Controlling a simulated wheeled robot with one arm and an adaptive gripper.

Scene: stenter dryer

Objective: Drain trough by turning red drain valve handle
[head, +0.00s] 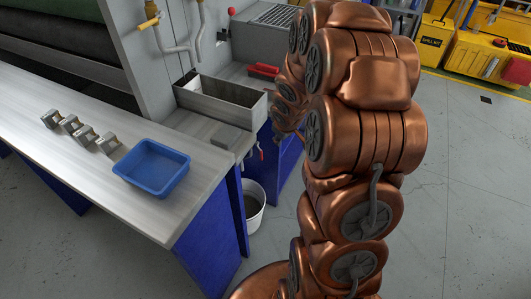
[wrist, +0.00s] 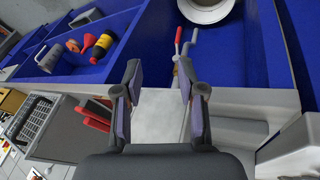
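The red drain valve handle (head: 261,151) hangs on a small valve below the front of the grey metal trough (head: 238,106). In the head view my copper arm stands right of the trough, and I cannot make out the fingers there. The water level in the trough cannot be told.
A white bucket (head: 254,206) stands on the floor below the valve and also shows in the wrist view (wrist: 207,10). A blue tray (head: 152,168) and several metal blocks (head: 85,135) are on the bench. A bottle (wrist: 98,50) lies on a blue shelf.

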